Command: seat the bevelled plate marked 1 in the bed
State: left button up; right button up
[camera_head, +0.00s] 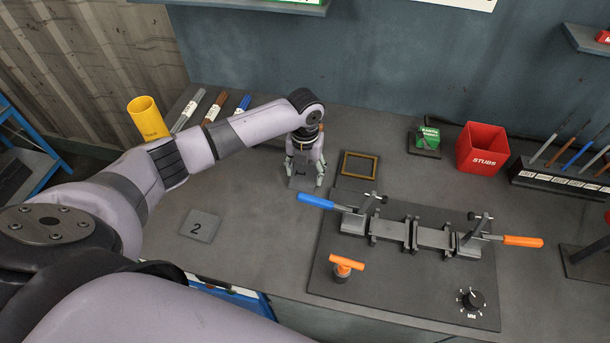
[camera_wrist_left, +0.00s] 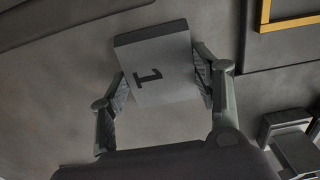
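The grey plate marked 1 (camera_head: 301,178) is at the table's back middle, and it shows large in the left wrist view (camera_wrist_left: 160,70). My left gripper (camera_head: 304,178) points down with one finger on each side of this plate. In the left wrist view its pads (camera_wrist_left: 162,82) lie close along two opposite edges; whether they press on it cannot be told. A grey bed (camera_head: 433,238) with several blocks runs across a dark base plate to the right, between two toggle clamps. My right gripper is not in view.
A plate marked 2 (camera_head: 199,226) lies at the left. A yellow-edged square frame (camera_head: 376,166) lies right of my gripper. A red bin (camera_head: 482,150) stands behind.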

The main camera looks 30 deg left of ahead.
pick_arm(q)
grip_shut()
jog(key=shift+w+r, duration=0.1)
dwell(0.4)
jog(key=shift+r, duration=0.1)
